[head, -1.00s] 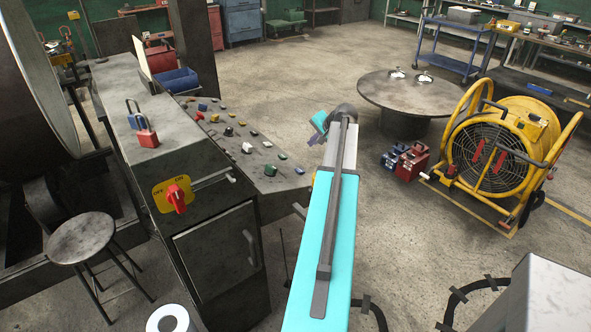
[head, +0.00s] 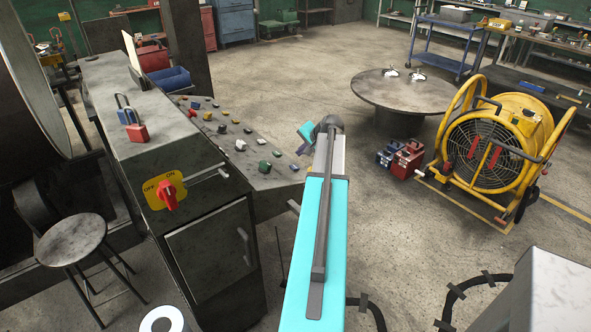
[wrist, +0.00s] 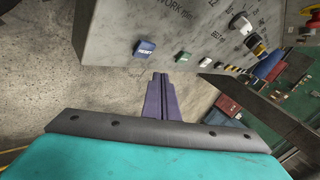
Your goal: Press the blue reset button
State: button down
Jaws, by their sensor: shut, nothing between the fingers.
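The blue reset button (wrist: 145,48), lettered RESET, sits on the grey control panel (wrist: 108,35) near the panel's lower edge in the wrist view. My gripper (wrist: 161,76) has its purple fingers together and empty. The fingertips point toward the panel edge, just below and to the right of the blue button in the picture, apart from it. In the head view my gripper (head: 303,149) is just off the right end of the sloping panel (head: 240,182). A small button (head: 293,167) sits at that end; its colour and label are hard to make out.
A green button (wrist: 183,57) and several others line the panel beside the reset button. A red rotary switch (head: 167,195) is on the cabinet front. A stool (head: 74,238) stands left, a round table (head: 405,92) and yellow fan (head: 490,147) right.

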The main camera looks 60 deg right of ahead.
aim_at(297, 168)
jog(key=shift+w+a+f+b, duration=0.1)
jog(key=shift+a+f+b, duration=0.2)
jog(key=shift+f, duration=0.45)
jog(key=shift+w+a+f+b, duration=0.1)
jog(key=shift+a+f+b, duration=0.15)
jog(key=shift+f, duration=0.45)
jog(key=shift+w+a+f+b, duration=0.15)
jog(key=shift+f+b, duration=0.1)
jog(key=shift+f, duration=0.2)
jog(key=shift+w+a+f+b, duration=0.1)
jog(key=shift+f+b, duration=0.1)
jog(key=shift+f, duration=0.25)
dwell(2.2)
jog(key=shift+s+r, duration=0.1)
jog(key=shift+s+d+r+p, duration=0.15)
jog(key=shift+r+p, duration=0.1)
jog(key=shift+r, duration=0.15)
jog(key=shift+w+d+r+p, duration=0.1)
jog(key=shift+d+r+p, duration=0.1)
jog(key=shift+r, duration=0.2)
jog(key=shift+r, duration=0.1)
jog(key=shift+s+d+r+p, duration=0.1)
jog(key=shift+d+r+p, duration=0.25)
jog(key=shift+r, duration=0.4)
jog(key=shift+s+d+r+p, duration=0.15)
jog(key=shift+r+p, duration=0.35)
jog(key=shift+r, duration=0.3)
jog(key=shift+s+d+r+p, duration=0.1)
jog(key=shift+d+r+p, duration=0.25)
jog(key=shift+r, duration=0.4)
